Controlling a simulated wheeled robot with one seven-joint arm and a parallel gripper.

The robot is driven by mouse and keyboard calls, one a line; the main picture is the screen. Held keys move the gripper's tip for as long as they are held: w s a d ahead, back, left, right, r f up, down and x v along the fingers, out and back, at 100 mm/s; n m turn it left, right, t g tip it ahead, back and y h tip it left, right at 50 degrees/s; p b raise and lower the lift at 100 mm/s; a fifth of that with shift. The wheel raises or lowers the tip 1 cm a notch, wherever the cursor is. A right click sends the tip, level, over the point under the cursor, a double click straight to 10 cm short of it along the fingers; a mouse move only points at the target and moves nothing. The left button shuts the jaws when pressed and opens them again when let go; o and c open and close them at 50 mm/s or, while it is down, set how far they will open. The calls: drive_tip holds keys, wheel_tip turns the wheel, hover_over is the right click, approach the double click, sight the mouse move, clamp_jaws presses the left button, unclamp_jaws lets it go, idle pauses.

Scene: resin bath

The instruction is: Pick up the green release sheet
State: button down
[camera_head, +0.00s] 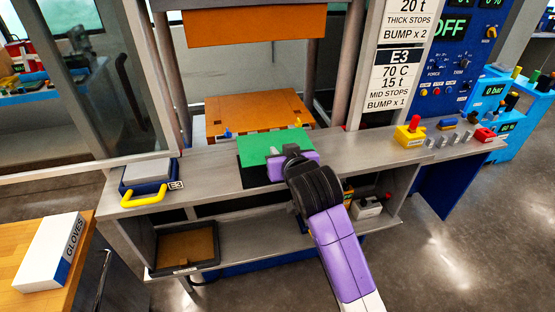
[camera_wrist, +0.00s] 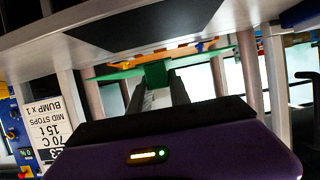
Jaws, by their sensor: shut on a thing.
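The green release sheet (camera_head: 262,143) is a thin flat square in front of the orange lower platen. It overlaps a black mat (camera_head: 252,177) on the steel bench. My gripper (camera_head: 284,153) is at the sheet's near edge. In the wrist view, which is upside down, my gripper (camera_wrist: 158,80) is shut on a green tab of the release sheet (camera_wrist: 120,72). The sheet shows nearly edge-on there, apart from the bench and the black mat (camera_wrist: 150,22). My purple wrist hides part of the sheet's near side in the head view.
The orange lower platen (camera_head: 225,107) lies behind the sheet, under the orange upper block (camera_head: 255,28). A blue box with a yellow handle (camera_head: 147,198) stands at the bench's left. Yellow (camera_head: 410,133) and red controls stand at the right. A black tray (camera_head: 186,247) sits on the lower shelf.

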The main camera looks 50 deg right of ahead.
drive_tip(key=shift+r+p, duration=0.55)
drive_tip(key=shift+r, duration=0.3)
drive_tip(key=s+a+p, duration=0.1)
drive_tip(key=s+a, duration=0.4)
drive_tip(key=s, duration=0.3)
drive_tip(key=shift+s+a, duration=0.15)
drive_tip(key=shift+a, duration=0.15)
